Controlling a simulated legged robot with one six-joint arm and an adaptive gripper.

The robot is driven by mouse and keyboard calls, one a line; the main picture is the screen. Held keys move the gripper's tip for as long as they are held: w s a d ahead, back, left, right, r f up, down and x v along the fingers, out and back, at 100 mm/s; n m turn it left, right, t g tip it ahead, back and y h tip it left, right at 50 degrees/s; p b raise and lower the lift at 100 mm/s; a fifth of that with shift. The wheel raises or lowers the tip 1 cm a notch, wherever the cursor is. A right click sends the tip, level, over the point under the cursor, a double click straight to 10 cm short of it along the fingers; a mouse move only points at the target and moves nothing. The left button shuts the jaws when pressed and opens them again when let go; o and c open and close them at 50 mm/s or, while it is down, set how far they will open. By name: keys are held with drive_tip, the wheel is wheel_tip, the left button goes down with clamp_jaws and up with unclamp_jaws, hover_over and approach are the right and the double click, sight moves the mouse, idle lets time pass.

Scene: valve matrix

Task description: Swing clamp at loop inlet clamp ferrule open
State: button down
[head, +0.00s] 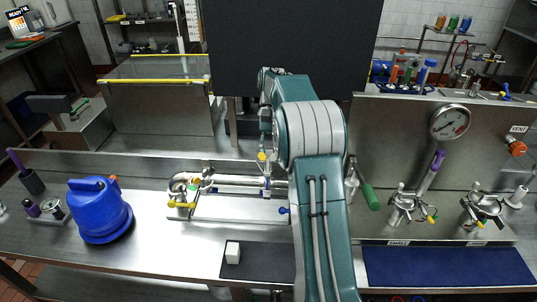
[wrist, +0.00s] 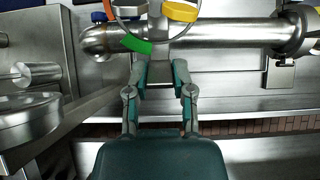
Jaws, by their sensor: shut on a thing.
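My gripper (wrist: 160,70) is shut on a narrow grey metal part, which I take to be the clamp (wrist: 158,32). A yellow knob (wrist: 180,12) and a green piece (wrist: 136,44) show close by at the top of the wrist view. The fingertips partly hide the grip. A polished horizontal pipe (wrist: 235,33) runs right from there to a thicker metal joint (wrist: 295,35). In the head view the pipe (head: 235,181) lies on the bench, with a yellow handle (head: 181,205) at its left end. My arm covers its right end, and the fingertips are hard to make out there.
A blue container (head: 100,212) stands on the bench at left. A green-handled part (head: 370,197) is just right of my arm. A gauge (head: 450,122) and two metal fittings (head: 410,205) (head: 483,208) stand at right. A blue mat (head: 445,267) lies at front right.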

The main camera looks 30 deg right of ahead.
drive_tip(key=shift+w, duration=0.2)
idle(0.3)
drive_tip(key=shift+c, duration=2.4)
unclamp_jaws()
